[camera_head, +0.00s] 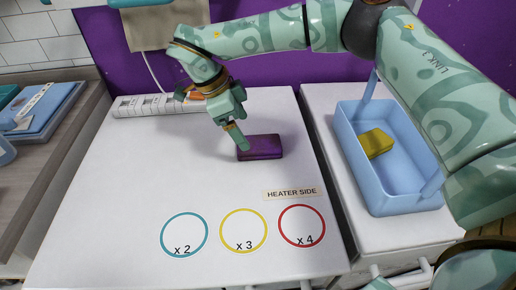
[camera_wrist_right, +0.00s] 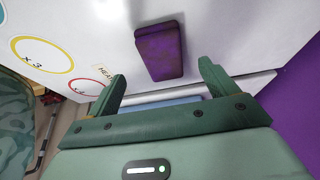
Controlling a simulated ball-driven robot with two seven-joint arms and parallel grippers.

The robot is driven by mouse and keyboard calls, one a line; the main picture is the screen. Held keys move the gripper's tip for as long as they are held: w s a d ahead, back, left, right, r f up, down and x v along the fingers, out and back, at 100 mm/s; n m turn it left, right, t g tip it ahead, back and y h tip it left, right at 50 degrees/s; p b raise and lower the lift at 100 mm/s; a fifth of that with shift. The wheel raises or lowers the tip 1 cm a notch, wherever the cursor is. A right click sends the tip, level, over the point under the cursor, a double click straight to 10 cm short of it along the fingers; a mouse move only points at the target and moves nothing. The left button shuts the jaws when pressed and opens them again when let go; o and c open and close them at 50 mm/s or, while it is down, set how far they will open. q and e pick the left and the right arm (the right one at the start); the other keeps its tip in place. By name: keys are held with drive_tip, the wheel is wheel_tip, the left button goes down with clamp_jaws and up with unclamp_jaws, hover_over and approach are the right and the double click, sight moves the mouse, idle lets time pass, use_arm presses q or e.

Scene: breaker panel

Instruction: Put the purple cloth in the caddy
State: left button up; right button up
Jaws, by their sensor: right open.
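The purple cloth (camera_head: 262,147) is a small dark purple block-like pad lying on the white table. In the right wrist view the cloth (camera_wrist_right: 160,50) lies ahead of the fingertips, between their lines. My right gripper (camera_head: 240,140) is just above and beside the cloth's left end in the head view. Its fingers stand apart in the wrist view (camera_wrist_right: 162,82) with nothing between them. The light blue caddy (camera_head: 376,194) stands on a white surface to the right, with a yellow cloth (camera_head: 376,142) inside. My left gripper is not in view.
Teal, yellow and red rings marked x 2, x 3 and x 4 are on the front of the table (camera_head: 110,205), beside a "HEATER SIDE" label (camera_head: 291,194). A white breaker strip (camera_head: 150,106) lies at the back left. My right arm passes above the caddy's right side.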

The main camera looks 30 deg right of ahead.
sight(251, 143)
drive_tip(key=shift+s+d+f, duration=0.2)
drive_tip(key=shift+f, duration=0.4)
drive_tip(key=shift+f+b, duration=0.3)
drive_tip(key=shift+f, duration=0.05)
drive_tip(key=x, duration=0.1)
drive_tip(key=b+x, duration=0.1)
drive_tip(key=x, duration=0.1)
drive_tip(key=b+x, duration=0.1)
drive_tip(key=shift+w+d+f, duration=0.1)
drive_tip(key=shift+w+f, duration=0.2)
drive_tip(key=shift+f, duration=0.05)
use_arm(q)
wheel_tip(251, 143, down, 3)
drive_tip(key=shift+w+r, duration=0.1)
use_arm(e)
drive_tip(key=shift+r, duration=0.2)
drive_tip(key=shift+s, duration=0.1)
drive_tip(key=c, duration=1.1)
drive_tip(key=shift+c, duration=0.2)
